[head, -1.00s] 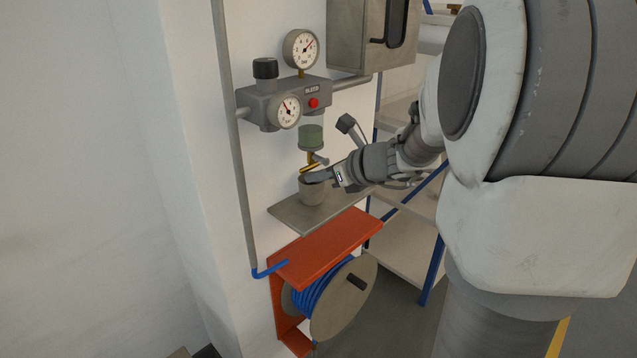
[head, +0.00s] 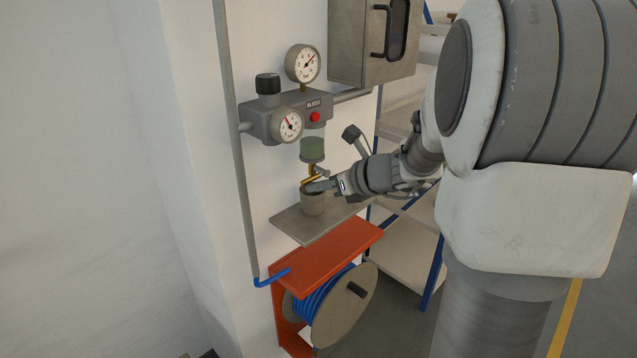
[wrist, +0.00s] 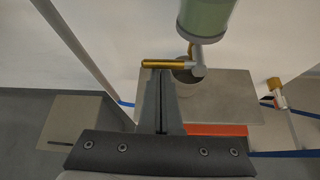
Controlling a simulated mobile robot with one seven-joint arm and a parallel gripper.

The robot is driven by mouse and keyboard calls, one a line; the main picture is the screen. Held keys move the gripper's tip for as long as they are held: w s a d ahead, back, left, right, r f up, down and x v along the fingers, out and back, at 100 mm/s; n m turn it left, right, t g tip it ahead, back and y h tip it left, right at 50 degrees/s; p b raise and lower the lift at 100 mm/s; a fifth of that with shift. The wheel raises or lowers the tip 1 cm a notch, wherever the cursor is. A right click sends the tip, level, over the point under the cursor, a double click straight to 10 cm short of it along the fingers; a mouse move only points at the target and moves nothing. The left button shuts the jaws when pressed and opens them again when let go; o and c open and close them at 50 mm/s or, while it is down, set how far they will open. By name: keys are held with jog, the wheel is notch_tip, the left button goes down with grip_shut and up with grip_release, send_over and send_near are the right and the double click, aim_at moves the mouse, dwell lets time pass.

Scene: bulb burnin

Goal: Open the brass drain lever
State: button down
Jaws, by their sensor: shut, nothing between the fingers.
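The brass drain lever (wrist: 162,63) is a short gold bar in the wrist view, lying roughly level and reaching left from a grey valve stub (wrist: 197,62). The valve hangs under the green filter bowl (wrist: 206,14); that bowl also shows in the head view (head: 312,149). My gripper (wrist: 163,72) is shut and empty. Its fingertips are right at the lever's near side; I cannot tell whether they touch it. In the head view my gripper (head: 307,187) is under the bowl, by the rim of a grey cup (head: 313,205), and partly hides the lever.
The cup stands on a grey wall shelf (head: 288,222). Below are an orange bracket (head: 325,252) and a hose reel (head: 345,305). The regulator with gauges (head: 290,115) is above, with a wall cabinet (head: 350,45) at upper right. Free room lies left of the pipe.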

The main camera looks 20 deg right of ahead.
jog(key=shift+r+m+y+p, duration=0.3)
jog(key=shift+r+p, duration=0.05)
jog(key=shift+p, duration=0.65)
jog(key=d+r+m+y+p, duration=0.1)
jog(key=m+y+p, duration=0.1)
jog(key=p, duration=0.5)
jog(key=w+d+r+m+y+p, duration=0.1)
jog(key=r+m+y+p, duration=0.1)
jog(key=p, duration=0.5)
jog(key=d+r+m+y+p, duration=0.1)
jog(key=m+y+p, duration=0.3)
jog(key=p, duration=0.3)
jog(key=shift+w+d+r+m, duration=0.15)
jog(key=shift+w+d+m, duration=0.1)
jog(key=shift+m, duration=0.65)
jog(key=shift+d+p, duration=0.1)
jog(key=shift+p, duration=0.25)
